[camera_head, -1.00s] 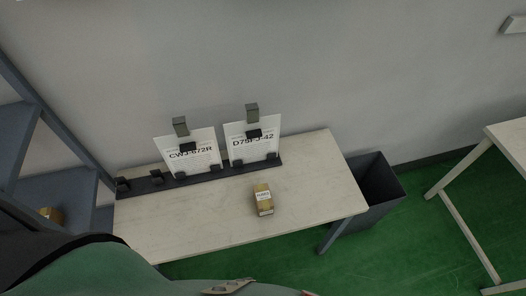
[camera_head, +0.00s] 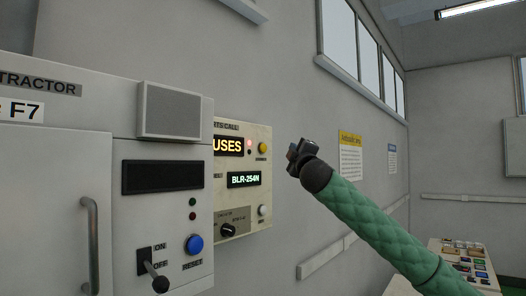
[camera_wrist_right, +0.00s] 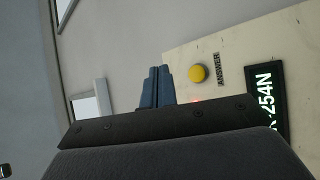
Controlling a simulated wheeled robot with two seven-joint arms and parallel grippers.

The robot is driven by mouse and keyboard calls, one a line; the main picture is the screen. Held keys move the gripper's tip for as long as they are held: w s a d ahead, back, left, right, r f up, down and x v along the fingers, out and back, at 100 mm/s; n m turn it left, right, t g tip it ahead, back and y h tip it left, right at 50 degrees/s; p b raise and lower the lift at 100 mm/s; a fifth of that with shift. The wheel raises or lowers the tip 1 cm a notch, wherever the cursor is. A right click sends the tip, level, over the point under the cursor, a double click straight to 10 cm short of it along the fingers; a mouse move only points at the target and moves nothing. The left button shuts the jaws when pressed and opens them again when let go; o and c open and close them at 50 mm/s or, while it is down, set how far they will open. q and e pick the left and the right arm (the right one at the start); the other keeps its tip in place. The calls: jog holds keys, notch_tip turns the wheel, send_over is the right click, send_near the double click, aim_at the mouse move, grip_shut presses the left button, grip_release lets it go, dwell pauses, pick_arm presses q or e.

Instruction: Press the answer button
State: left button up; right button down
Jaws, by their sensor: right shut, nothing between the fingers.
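The answer button (camera_head: 263,148) is a round yellow button at the upper right of a cream call panel (camera_head: 226,191) on the wall. In the right wrist view the yellow button (camera_wrist_right: 198,73) sits beside the label "ANSWER". My right gripper (camera_head: 293,154) is to the right of the button in the head view, its arm in a green quilted sleeve. In the right wrist view its blue fingers (camera_wrist_right: 156,88) are together and empty, beside the button in the picture. A gap to the button shows in the head view. My left gripper is not in view.
The panel also has a lit "BLR-254N" display (camera_head: 244,180), a black knob (camera_head: 228,230) and a white button (camera_head: 262,210). A grey cabinet (camera_head: 160,215) with a blue reset button (camera_head: 194,244) and a lever stands close on the left. A console (camera_head: 462,262) is at lower right.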

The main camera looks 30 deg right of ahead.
aim_at(264, 148)
jog(key=w+a+p, duration=0.1)
jog(key=w+a, duration=0.2)
jog(key=w, duration=0.5)
jog(key=shift+a+p, duration=0.15)
jog(key=shift+p, duration=0.25)
jog(key=shift+w+a+r, duration=0.1)
jog(key=shift+a, duration=0.05)
dwell(2.0)
jog(key=shift+w, duration=0.25)
jog(key=shift+w+a, duration=0.2)
jog(key=shift+w, duration=0.15)
dwell(1.1)
jog(key=shift+s, duration=0.1)
jog(key=shift+s+d+b, duration=0.3)
jog(key=shift+s, duration=0.4)
